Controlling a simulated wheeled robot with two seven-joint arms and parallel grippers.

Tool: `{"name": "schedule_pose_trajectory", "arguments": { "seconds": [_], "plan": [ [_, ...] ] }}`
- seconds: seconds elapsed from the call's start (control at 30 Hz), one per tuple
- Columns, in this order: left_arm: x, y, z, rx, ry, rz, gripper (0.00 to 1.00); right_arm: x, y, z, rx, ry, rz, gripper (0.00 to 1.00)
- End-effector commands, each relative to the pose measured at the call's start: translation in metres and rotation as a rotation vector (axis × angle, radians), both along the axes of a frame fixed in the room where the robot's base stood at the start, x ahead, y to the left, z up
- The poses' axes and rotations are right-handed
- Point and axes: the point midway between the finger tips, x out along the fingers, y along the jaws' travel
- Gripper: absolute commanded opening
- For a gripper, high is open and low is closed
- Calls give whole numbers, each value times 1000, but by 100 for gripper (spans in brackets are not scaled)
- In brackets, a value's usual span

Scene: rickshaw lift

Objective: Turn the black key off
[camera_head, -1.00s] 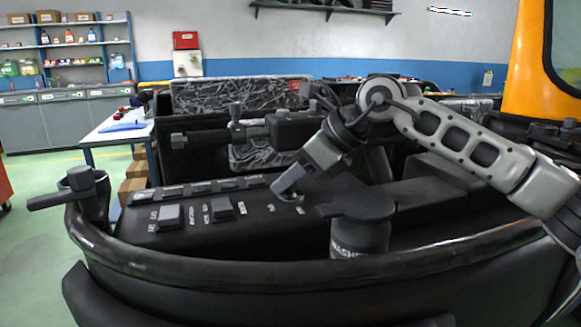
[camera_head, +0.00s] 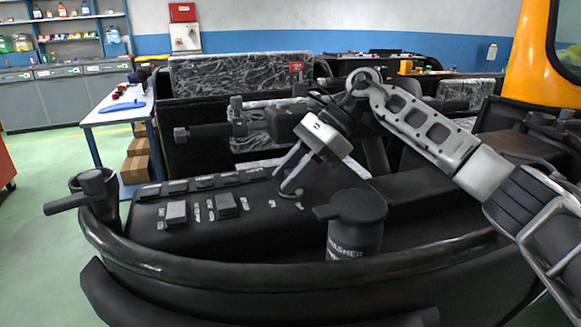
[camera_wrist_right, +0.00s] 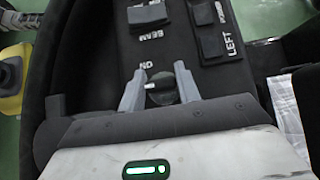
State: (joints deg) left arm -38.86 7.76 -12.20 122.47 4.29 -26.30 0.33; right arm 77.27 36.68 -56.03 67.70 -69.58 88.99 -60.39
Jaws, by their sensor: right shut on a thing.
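The black key (camera_wrist_right: 162,90) is a small dark knob on the rickshaw's black control panel (camera_head: 255,215). In the right wrist view it sits between the two grey fingers of my right gripper (camera_wrist_right: 159,88), which is shut on it. In the head view my right gripper (camera_head: 288,188) reaches down to the panel from the upper right. The key itself is hidden by the fingertips in that view. My left gripper cannot be made out in either view.
A black washer reservoir (camera_head: 355,225) with a cap stands just right of my right gripper. Several switches (camera_head: 205,209) lie left of it on the panel. A dark curved rim (camera_head: 300,273) runs along the front. A table (camera_head: 122,114) stands behind at the left.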

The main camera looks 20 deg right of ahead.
Motion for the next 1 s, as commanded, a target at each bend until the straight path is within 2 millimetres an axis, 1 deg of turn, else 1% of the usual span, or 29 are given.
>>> {"name": "schedule_pose_trajectory", "arguments": {
  "seconds": [0.03, 0.5, 0.53, 0.57, 0.6, 0.87, 1.0],
  "plan": [
    [0, 0, 1, 2, 1, -1, 36, 1, 0, 3, 2, -3, 6, 10],
    [-1, 0, 0, 5, 4, -4, 36, 1, 0, 2, 1, -6, 18, 10],
    [-2, 0, 0, 4, 4, -5, 36, 1, 0, 2, 1, -6, 18, 41],
    [-2, 0, 0, 4, 5, -5, 36, 1, 0, 2, 1, -6, 18, 49],
    [-2, 0, 0, 4, 5, -5, 36, 1, 0, 2, 1, -6, 18, 55],
    [-2, 0, 0, 3, 6, -5, 36, 0, -1, 1, -1, -3, 17, 55],
    [-2, 0, -1, 3, 6, -5, 36, 1, -7, 7, -1, -4, 16, 55]
  ]
}}
